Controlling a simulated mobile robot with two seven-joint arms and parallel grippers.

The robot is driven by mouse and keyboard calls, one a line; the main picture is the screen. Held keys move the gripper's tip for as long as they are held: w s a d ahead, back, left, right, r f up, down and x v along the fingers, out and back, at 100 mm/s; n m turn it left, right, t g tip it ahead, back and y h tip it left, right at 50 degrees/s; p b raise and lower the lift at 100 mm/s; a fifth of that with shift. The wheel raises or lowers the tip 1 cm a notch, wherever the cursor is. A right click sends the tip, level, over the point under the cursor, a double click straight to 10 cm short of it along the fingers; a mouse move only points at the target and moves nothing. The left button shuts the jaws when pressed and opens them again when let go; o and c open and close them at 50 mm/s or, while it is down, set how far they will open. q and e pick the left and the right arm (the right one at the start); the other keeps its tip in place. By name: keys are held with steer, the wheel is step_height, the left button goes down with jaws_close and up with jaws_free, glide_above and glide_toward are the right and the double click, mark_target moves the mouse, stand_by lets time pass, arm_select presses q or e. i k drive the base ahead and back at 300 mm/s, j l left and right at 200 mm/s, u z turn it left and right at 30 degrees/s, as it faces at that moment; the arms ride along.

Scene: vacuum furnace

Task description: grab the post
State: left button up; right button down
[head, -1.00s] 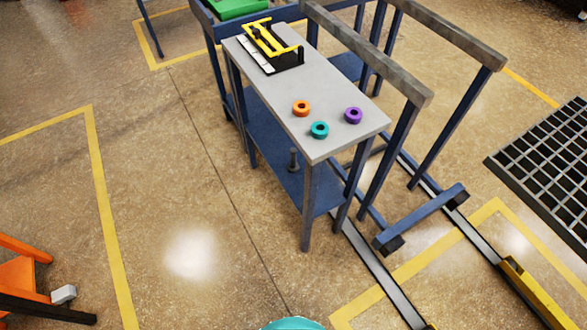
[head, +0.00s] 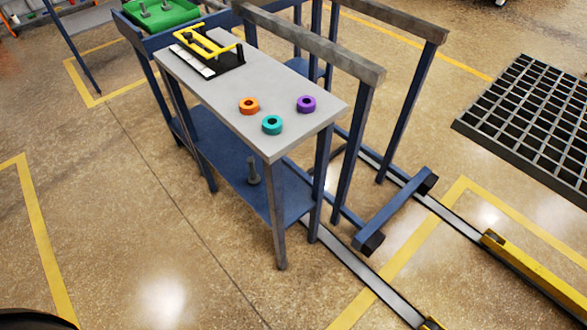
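A grey post (head: 253,171) stands upright on the blue lower shelf (head: 225,150) of the grey-topped table, in the middle of the head view. It has a wider foot and a thinner upper part. Two similar grey pieces stand in the green tray (head: 161,13) at the top left; I cannot tell whether they are also posts. Neither of my grippers is in view.
Table legs and grey-topped rails (head: 310,42) flank the shelf. Floor rails (head: 345,280) run at right. Floor is clear at left.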

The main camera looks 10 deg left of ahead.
mark_target(254, 179)
steer(key=i+j+z, duration=0.1)
steer(key=j+z, duration=1.4)
steer(key=k, duration=0.05)
